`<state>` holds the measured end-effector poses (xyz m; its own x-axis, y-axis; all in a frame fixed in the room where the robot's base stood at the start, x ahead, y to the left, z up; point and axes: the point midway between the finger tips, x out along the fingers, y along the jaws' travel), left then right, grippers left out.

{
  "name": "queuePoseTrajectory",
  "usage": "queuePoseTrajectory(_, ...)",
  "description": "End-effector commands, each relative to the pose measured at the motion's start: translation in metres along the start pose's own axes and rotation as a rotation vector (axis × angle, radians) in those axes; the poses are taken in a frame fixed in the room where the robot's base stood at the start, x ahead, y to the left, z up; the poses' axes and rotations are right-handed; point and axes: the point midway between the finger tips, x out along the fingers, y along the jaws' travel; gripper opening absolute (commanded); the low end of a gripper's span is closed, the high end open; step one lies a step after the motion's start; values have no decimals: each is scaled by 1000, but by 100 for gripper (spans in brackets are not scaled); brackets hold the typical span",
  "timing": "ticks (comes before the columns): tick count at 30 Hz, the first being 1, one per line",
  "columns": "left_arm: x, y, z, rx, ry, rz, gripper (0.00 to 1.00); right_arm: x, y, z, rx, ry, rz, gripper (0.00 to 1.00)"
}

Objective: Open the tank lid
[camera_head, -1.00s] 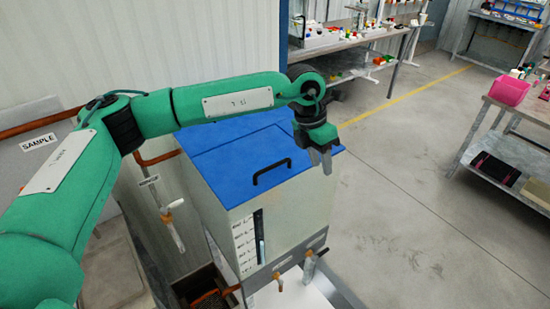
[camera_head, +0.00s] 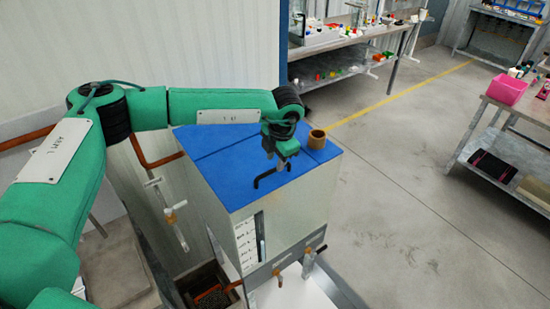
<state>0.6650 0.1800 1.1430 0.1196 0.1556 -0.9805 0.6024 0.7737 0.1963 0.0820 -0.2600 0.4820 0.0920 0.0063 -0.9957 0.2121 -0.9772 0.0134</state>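The tank (camera_head: 290,215) is a pale box with a blue top, standing in the middle of the view. Its blue lid (camera_head: 225,185) lies flat and closed, with a seam across the top behind it. A black bar handle (camera_head: 262,178) stands near the lid's front edge. My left gripper (camera_head: 284,166) points down over the lid, at the right end of the handle in the picture. Its small fingertips overlap the handle's end, so I cannot tell whether they touch it or how far apart they are. My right gripper is out of view.
A brown pipe stub (camera_head: 317,139) stands on the tank top's back right corner. Valves and pipes (camera_head: 175,215) are left of the tank. Shelves (camera_head: 350,50) stand behind, and a bench with a pink bin (camera_head: 508,90) is at right. The floor between is clear.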

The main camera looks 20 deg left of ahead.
Motion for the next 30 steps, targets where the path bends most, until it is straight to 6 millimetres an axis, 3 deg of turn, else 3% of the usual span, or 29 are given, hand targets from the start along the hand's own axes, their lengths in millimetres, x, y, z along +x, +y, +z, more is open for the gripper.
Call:
queuePoseTrajectory(7, 26, 0, 0, 0, 0, 0, 34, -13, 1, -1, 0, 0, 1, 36)
queuePoseTrajectory(17, 31, 0, 0, 0, -2, -1, 34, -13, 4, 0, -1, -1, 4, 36)
queuePoseTrajectory(23, 30, 0, 0, 0, -1, -1, 0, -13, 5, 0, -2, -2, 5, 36)
queuePoseTrajectory(30, 30, 0, 1, -1, -2, -3, 0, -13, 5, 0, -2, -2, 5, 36)
